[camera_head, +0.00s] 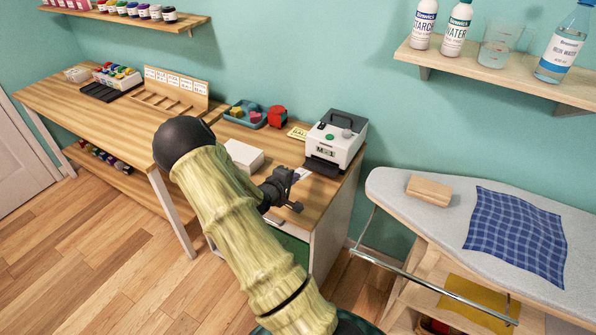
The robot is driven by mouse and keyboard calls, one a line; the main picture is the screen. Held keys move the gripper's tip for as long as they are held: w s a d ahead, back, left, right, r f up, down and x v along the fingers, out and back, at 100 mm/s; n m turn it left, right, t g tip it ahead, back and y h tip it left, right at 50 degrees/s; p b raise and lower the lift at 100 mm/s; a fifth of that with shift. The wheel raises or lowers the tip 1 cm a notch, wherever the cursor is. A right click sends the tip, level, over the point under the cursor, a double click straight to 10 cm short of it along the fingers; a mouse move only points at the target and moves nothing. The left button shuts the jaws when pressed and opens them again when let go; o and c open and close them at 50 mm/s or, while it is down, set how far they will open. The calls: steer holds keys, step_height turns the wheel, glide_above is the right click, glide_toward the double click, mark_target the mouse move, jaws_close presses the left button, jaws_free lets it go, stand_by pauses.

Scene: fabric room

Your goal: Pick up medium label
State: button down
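A small white slip (303,173), which looks like the label, shows on the wooden table at the front of the label printer (333,141). The printer is white with a dark front, a green button and a small display that seems to begin with M. My gripper (298,191) is dark and reaches over the table's right front edge, just in front of the slip. Its two fingers look spread apart with nothing between them. Part of the slip is hidden behind the gripper, and I cannot tell whether they touch.
A white box (243,156) sits left of my gripper, partly behind my arm. A blue tray (245,114), a red item (277,116) and a yellow card (298,132) lie farther back.

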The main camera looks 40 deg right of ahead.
steer(key=p+v, duration=0.2)
steer(key=v, duration=0.3)
steer(key=shift+s+a+f+p, duration=0.1)
steer(key=shift+s+a+p, duration=0.05)
steer(key=shift+a+p, duration=0.15)
